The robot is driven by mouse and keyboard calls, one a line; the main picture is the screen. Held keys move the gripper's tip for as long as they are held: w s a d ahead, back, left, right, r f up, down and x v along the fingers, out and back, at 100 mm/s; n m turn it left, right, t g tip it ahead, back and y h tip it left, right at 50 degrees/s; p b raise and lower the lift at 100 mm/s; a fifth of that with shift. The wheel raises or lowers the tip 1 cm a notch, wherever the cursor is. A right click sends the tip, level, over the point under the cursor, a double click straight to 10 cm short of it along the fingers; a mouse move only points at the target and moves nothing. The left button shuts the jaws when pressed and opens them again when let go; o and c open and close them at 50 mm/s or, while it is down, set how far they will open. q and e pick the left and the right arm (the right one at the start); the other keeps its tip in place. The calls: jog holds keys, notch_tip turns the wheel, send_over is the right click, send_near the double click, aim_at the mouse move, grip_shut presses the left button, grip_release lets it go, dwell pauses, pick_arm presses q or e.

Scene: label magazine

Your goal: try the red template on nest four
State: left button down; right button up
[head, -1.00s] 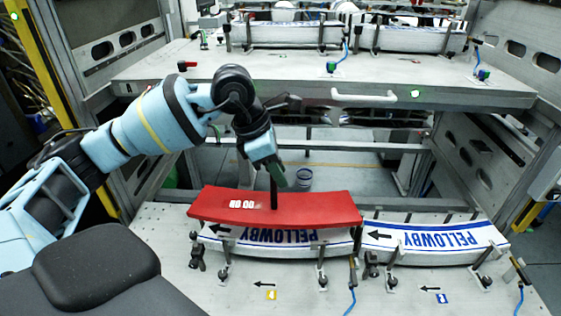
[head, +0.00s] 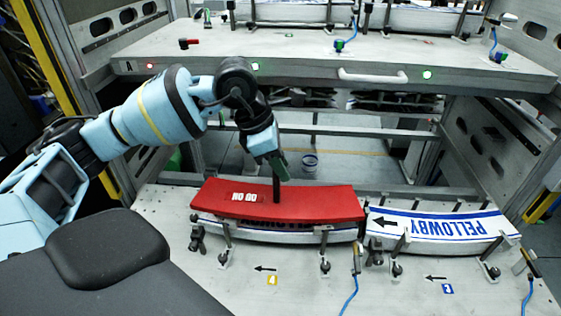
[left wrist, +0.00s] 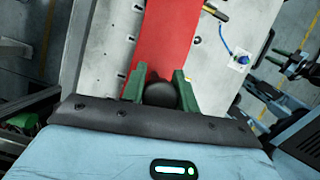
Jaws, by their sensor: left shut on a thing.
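The red template (head: 310,205), a long curved plate marked "NO GO", lies over the left label stack (head: 290,236) on the lower shelf and covers nearly all its top. I cannot tell whether it touches the stack. My left gripper (head: 277,168) is above it, shut on its upright black handle (head: 276,188). In the left wrist view the green fingers (left wrist: 160,88) are on both sides of the dark handle knob, with the red template (left wrist: 163,40) beyond. The yellow nest tag (head: 272,281) in front is too small to read surely.
A second stack of PELLOWBY labels (head: 440,225) stands at right, with a blue tag (head: 447,288) in front. Posts and clamps surround both nests. The upper shelf (head: 300,55) with a white handle (head: 373,76) hangs behind. The shelf front is mostly clear.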

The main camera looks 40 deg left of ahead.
pick_arm(q)
jog(key=shift+f, duration=0.35)
jog(key=c, duration=1)
grip_release()
jog(key=v, duration=0.7)
jog(key=shift+r, duration=0.35)
jog(key=shift+s+a, duration=0.1)
jog(key=shift+a, duration=0.05)
